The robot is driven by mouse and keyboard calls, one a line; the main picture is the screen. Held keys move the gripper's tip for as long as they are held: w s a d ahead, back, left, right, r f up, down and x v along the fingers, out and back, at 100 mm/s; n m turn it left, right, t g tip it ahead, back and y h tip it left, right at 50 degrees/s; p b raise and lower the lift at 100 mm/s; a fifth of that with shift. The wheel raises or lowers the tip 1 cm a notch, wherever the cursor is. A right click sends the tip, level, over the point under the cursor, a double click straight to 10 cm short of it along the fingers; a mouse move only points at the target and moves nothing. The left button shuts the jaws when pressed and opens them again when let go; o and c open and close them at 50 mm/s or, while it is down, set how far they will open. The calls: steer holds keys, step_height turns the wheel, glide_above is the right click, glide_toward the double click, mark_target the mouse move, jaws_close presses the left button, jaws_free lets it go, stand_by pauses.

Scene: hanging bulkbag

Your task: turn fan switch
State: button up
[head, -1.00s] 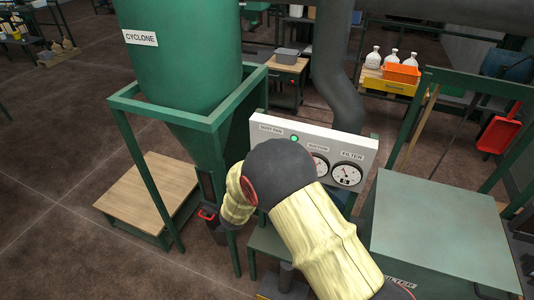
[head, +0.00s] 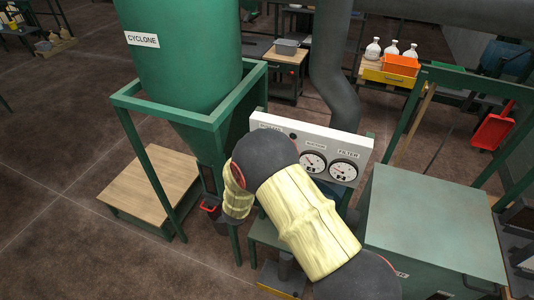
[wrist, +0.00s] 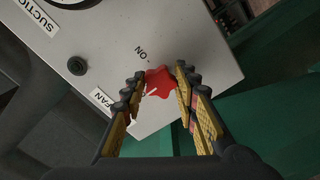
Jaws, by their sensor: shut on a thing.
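The fan switch is a red lobed knob (wrist: 158,82) with a white pointer line, on a light panel (wrist: 195,35) in the wrist view. A FAN label (wrist: 101,98) and an ON mark (wrist: 141,51) are near it. The pointer line slants away from the ON mark. My gripper (wrist: 161,81) has its yellow-padded fingers on either side of the knob and is shut on it. In the head view my arm covers the knob and the gripper. A small lamp (wrist: 77,65) on the panel is dark.
The panel (head: 320,136) has two round gauges (head: 343,170) in the head view. The green cyclone (head: 180,45) and its frame stand at the left. A green filter box (head: 430,225) stands at the right. A wooden-topped platform (head: 150,185) is at the lower left.

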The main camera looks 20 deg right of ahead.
stand_by(0.4)
steer(key=o, duration=1.2)
steer(key=shift+c, duration=0.2)
steer(key=v, duration=1.2)
steer(key=shift+f, duration=0.1)
